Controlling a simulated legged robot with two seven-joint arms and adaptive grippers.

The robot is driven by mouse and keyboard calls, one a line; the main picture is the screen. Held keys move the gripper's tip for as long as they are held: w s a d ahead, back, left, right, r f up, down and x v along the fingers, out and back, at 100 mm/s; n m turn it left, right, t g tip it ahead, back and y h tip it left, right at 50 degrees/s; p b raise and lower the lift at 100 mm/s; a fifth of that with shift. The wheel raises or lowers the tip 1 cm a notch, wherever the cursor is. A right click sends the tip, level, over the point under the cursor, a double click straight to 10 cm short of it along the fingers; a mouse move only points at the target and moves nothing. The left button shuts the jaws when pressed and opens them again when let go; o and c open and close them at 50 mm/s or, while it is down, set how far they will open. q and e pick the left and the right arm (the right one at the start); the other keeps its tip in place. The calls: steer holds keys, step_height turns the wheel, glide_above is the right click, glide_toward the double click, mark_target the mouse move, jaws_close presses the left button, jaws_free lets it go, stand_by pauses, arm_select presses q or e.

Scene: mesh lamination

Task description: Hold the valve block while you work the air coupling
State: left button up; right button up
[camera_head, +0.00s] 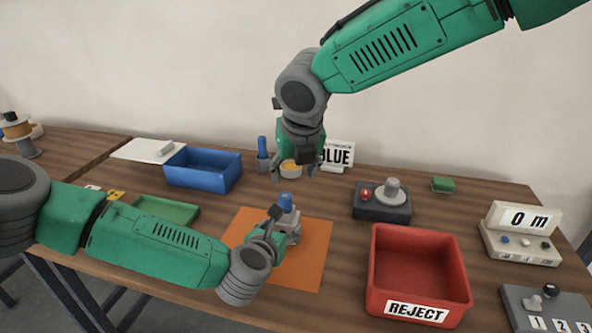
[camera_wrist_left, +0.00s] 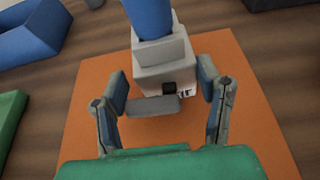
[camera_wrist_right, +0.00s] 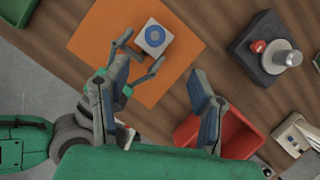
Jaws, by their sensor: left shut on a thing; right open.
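The valve block (camera_head: 293,222) is a pale grey block standing upright on the orange mat (camera_head: 308,268). The blue air coupling (camera_head: 286,202) sits on top of it. In the left wrist view the block (camera_wrist_left: 160,52) stands between my left fingers, with the coupling (camera_wrist_left: 150,16) rising above. My left gripper (camera_head: 275,227) is shut on the block. In the right wrist view I look down on the block (camera_wrist_right: 142,48) and the round coupling top (camera_wrist_right: 154,35). My right gripper (camera_head: 296,172) is open and empty, in the air above and behind the block.
A red REJECT bin (camera_head: 418,268) stands right of the mat. A dark box with a red button (camera_head: 382,212) is behind it. A blue bin (camera_head: 204,169) and green tray (camera_head: 166,211) are left.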

mark_target(291, 197)
arm_select(q)
steer(key=shift+a+f, duration=0.2)
steer(key=shift+a, duration=0.1)
steer(key=shift+d, duration=0.2)
arm_select(e)
steer(key=x, duration=1.2)
jaws_close()
arm_select(q)
steer(key=shift+a, duration=0.15)
arm_select(e)
steer(key=shift+w+d, duration=0.1)
steer(key=shift+d, duration=0.05)
